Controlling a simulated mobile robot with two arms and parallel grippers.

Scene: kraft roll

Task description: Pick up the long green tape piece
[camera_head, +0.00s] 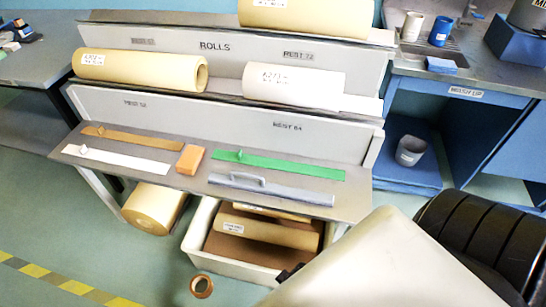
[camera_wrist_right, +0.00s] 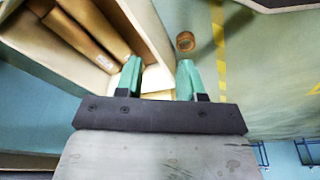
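The long green tape piece (camera_head: 280,164) lies flat on the grey front shelf of the roll rack, with a small raised tab near its left end. It lies just behind a grey bar with a handle (camera_head: 270,188). My right gripper (camera_wrist_right: 160,78) shows in the right wrist view with its two green fingers apart and nothing between them. It points down toward the floor beside the white bin, away from the tape. In the head view my right arm fills the lower right, and its fingers are not clearly seen. My left gripper is in neither view.
A white strip (camera_head: 115,158), a brown strip (camera_head: 130,136) and an orange block (camera_head: 190,159) share the shelf (camera_head: 330,207). Paper rolls rest on the tiers behind. A white bin (camera_head: 208,256) holding rolls stands below, with a brown ring (camera_head: 201,286) on the floor.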

